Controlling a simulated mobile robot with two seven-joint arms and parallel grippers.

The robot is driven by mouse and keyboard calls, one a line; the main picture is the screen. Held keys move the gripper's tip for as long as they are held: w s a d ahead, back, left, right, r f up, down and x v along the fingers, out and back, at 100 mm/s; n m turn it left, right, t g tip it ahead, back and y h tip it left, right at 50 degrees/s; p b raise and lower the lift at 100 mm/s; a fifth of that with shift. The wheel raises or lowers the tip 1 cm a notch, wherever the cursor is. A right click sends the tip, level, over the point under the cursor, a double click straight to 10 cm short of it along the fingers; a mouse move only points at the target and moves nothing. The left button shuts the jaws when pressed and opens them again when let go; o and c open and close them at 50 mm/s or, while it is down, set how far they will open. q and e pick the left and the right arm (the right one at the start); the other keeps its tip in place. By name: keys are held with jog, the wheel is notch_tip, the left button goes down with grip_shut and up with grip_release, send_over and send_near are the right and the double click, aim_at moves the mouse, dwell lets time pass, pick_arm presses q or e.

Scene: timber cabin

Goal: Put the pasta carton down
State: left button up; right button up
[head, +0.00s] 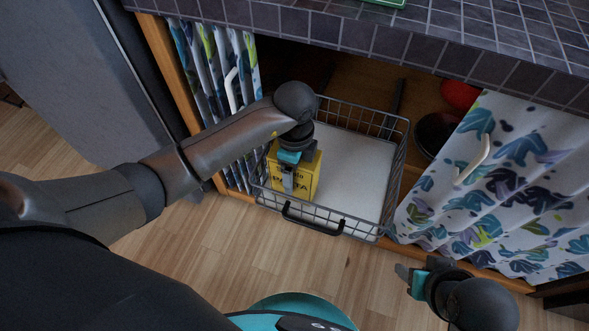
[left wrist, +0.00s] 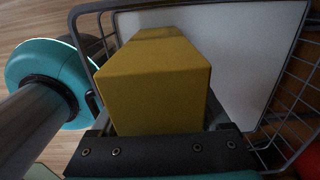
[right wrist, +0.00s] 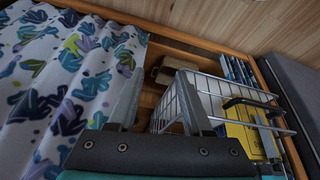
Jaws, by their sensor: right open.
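The yellow pasta carton (head: 303,186) stands upright in the front left part of the pulled-out wire basket (head: 402,165), just inside its front wires. My left gripper (head: 289,180) reaches down on it from above, one finger against its printed face. In the left wrist view the carton (left wrist: 155,85) fills the space between the jaws, which look shut on it; the far finger is mostly hidden. I cannot tell whether its base touches the white basket floor (head: 350,168). My right gripper (head: 405,276) is open and empty, right of the basket; its spread fingers show in the right wrist view (right wrist: 158,98).
A tiled countertop (head: 440,45) overhangs the basket. Patterned curtains hang at left (head: 215,65) and right (head: 500,180). A dark pan (head: 432,132) and a red item (head: 459,95) are in the cabinet. The basket's right side is empty.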

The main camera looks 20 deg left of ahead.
pick_arm(q)
jog(key=shift+o, duration=1.3)
jog(key=shift+r, duration=0.5)
notch_tip(320, 180, up, 10)
jog(key=p, duration=0.5)
jog(key=shift+f+p, duration=0.1)
jog(key=shift+p, duration=0.2)
jog(key=shift+r+p, duration=0.3)
jog(key=shift+r, duration=0.5)
pick_arm(e)
jog(key=s+f+g, duration=0.2)
jog(key=s+f, duration=0.1)
jog(key=f, duration=0.9)
jog(key=shift+s+d+f, duration=0.3)
jog(key=shift+s, duration=0.1)
